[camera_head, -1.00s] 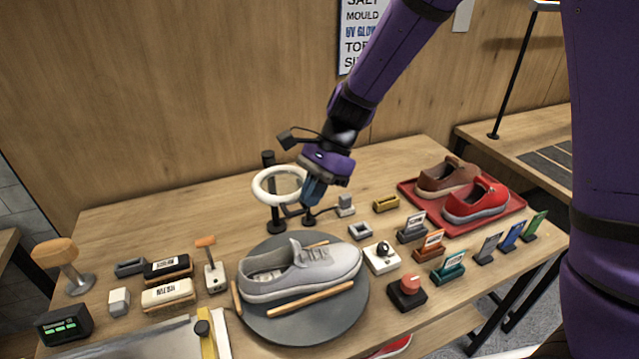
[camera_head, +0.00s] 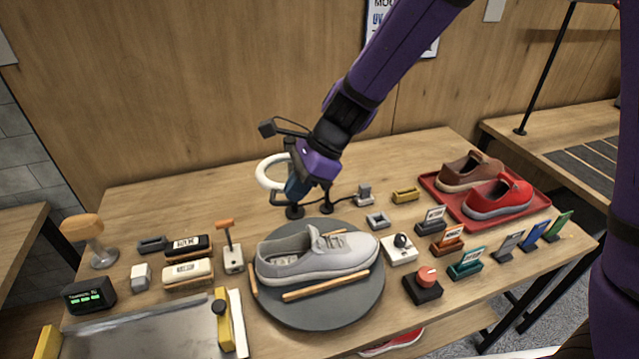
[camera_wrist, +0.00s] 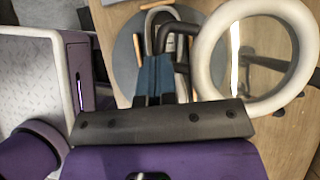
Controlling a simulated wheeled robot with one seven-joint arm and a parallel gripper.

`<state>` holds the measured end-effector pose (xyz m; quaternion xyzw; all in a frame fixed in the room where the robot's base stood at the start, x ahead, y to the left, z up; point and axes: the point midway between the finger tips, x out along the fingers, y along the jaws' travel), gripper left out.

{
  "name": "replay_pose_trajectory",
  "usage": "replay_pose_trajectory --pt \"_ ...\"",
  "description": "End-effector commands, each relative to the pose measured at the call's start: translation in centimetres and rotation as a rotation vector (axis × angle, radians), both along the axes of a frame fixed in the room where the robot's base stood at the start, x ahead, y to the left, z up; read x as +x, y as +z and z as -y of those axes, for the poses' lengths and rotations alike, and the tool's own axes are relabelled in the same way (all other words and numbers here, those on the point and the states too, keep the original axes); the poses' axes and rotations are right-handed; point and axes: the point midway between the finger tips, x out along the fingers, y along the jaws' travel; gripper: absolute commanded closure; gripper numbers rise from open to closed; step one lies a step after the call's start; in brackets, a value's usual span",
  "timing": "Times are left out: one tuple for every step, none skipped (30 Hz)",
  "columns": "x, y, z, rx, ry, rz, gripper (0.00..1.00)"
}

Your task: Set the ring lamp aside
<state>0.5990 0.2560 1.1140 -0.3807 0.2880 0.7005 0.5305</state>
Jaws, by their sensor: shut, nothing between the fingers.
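The ring lamp is a white ring (camera_head: 263,173) on a dark stand with a round black base (camera_head: 294,212), at the back of the table behind the turntable. In the wrist view the white ring (camera_wrist: 205,55) is large at the right, beside the fingers. My gripper (camera_head: 296,196) points down at the lamp, in front of part of its ring and stand. In the wrist view its blue fingertips (camera_wrist: 155,75) are together with nothing held. A dark bent bar (camera_wrist: 165,35) shows just beyond the fingertips; I cannot tell whether they touch it.
A grey sneaker (camera_head: 318,256) lies on a dark round turntable (camera_head: 320,312) with wooden sticks. A red tray (camera_head: 512,216) with two shoes is at the right. Brushes (camera_head: 188,271) and small holders (camera_head: 448,243) stand around. The table's back left (camera_head: 180,205) is clear.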

Motion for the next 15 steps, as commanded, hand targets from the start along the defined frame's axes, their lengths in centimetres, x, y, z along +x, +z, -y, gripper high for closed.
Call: replay_pose_trajectory --pt "-0.2 0.0 -1.0 0.0 -0.039 0.001 1.0" --pt "-0.2 0.0 -1.6 0.0 -0.068 0.0 1.0" --pt "-0.2 0.0 -2.5 0.0 -0.106 0.0 1.0" --pt "-0.2 0.0 -3.1 0.0 -0.134 0.0 1.0" --pt "-0.2 0.0 -3.6 0.0 -0.163 0.001 1.0" --pt "-0.1 -0.1 -4.5 0.0 -0.2 0.0 1.0" --pt "-0.1 -0.1 -5.0 0.0 -0.229 0.0 1.0" --pt "0.0 -0.1 -5.6 0.0 -0.258 -0.001 1.0" --pt "0.2 -0.1 -6.4 0.0 -0.295 -0.001 1.0" --pt "0.3 -0.1 -7.0 -0.001 -0.325 0.001 1.0" --pt "0.5 -0.1 -7.6 0.0 -0.352 0.0 1.0" --pt "0.6 -0.1 -8.3 0.0 -0.387 0.0 1.0" --pt "0.8 -0.1 -8.8 0.001 -0.413 0.001 1.0" --pt "1.0 -0.1 -9.2 0.0 -0.435 0.0 1.0" --pt "1.2 -0.1 -9.8 -0.001 -0.465 0.001 1.0"
